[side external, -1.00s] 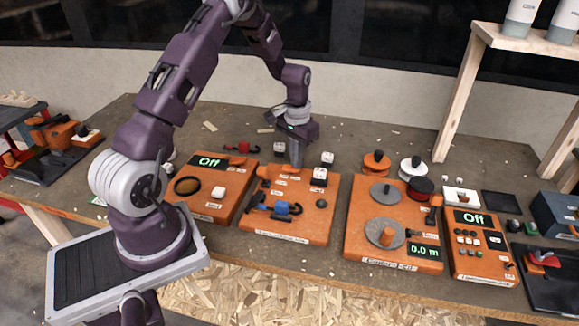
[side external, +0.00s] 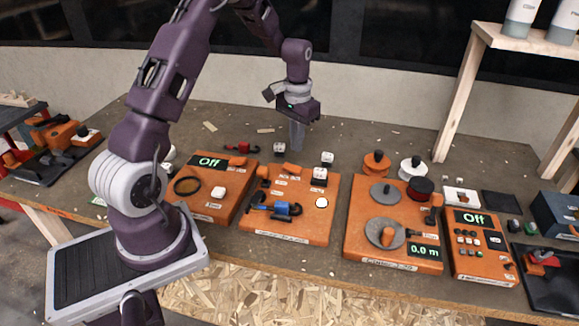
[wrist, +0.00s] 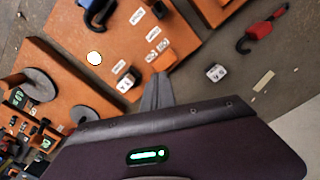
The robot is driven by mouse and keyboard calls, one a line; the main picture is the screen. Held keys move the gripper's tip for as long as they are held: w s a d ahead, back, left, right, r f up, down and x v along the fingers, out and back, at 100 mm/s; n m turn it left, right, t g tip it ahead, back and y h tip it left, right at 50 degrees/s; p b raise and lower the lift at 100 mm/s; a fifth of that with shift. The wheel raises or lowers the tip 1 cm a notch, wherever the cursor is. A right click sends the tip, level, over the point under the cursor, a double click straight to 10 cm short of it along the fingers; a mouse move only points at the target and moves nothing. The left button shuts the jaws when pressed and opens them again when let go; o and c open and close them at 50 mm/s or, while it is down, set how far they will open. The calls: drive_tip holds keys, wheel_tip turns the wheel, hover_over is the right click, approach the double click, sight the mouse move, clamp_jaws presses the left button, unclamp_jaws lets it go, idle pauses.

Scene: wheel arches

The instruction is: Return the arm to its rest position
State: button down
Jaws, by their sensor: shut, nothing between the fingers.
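My purple arm reaches over the bench from the left in the side view. My gripper (side external: 297,148) points down above the back of the bench, just behind the middle orange board (side external: 290,228). Its fingers are together and hold nothing. In the wrist view the shut fingers (wrist: 157,88) show in front of my purple gripper body, near the edge of an orange block (wrist: 164,61) on the board. The board carries a blue part with a black clamp (side external: 284,209) and a round white button (side external: 321,202).
Left of it is an orange board with an "Off" display (side external: 209,161). Right are a board with grey discs (side external: 386,232) and an "Off" panel (side external: 474,218). White cubes (side external: 327,159) sit near the gripper. A wooden shelf (side external: 452,95) stands at back right. Space above the boards is open.

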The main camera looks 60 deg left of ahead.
drive_tip(key=shift+r, duration=0.45)
drive_tip(key=s+d+r+m+t, duration=0.1)
drive_tip(key=s+d+r, duration=0.3)
drive_tip(key=d+r, duration=0.4)
drive_tip(key=s+d+r+m+t, duration=0.1)
drive_tip(key=s+d+r+t, duration=0.1)
drive_tip(key=s+d+r, duration=0.55)
drive_tip(key=s+d+r+t, duration=0.1)
drive_tip(key=s+d+r, duration=0.1)
drive_tip(key=s, duration=0.4)
drive_tip(key=s+d+r+m+t, duration=0.1)
drive_tip(key=s+d+r, duration=0.1)
drive_tip(key=s+d, duration=0.2)
drive_tip(key=s, duration=0.3)
drive_tip(key=shift+s+t, duration=0.15)
drive_tip(key=shift+t, duration=0.15)
